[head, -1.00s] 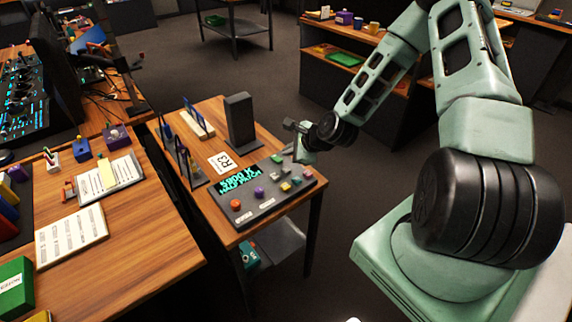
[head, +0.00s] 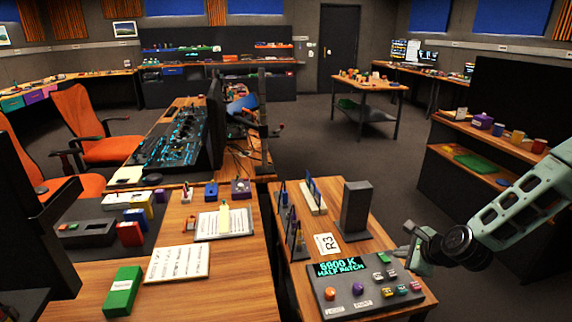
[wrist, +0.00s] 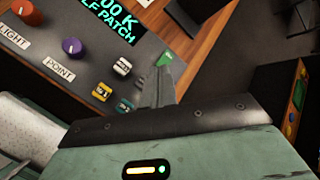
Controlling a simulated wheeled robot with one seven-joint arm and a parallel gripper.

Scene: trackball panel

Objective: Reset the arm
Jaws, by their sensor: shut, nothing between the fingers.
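My arm reaches in from the right edge of the head view. My gripper (head: 406,246) is shut and empty, just above the back right corner of the grey control panel (head: 345,307). The panel has a lit display (head: 340,268), an orange knob (head: 330,293), a purple knob (head: 358,288) and several small buttons. In the wrist view my gripper (wrist: 160,80) shows as closed fingers beside a green button (wrist: 165,60). I cannot tell whether the fingers touch the panel.
The panel sits on a small wooden table with a black upright block (head: 356,208) and a white R3 card (head: 327,244). A desk with papers (head: 178,264) and a green box (head: 122,292) is at left. Shelves (head: 480,150) stand behind my arm at right.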

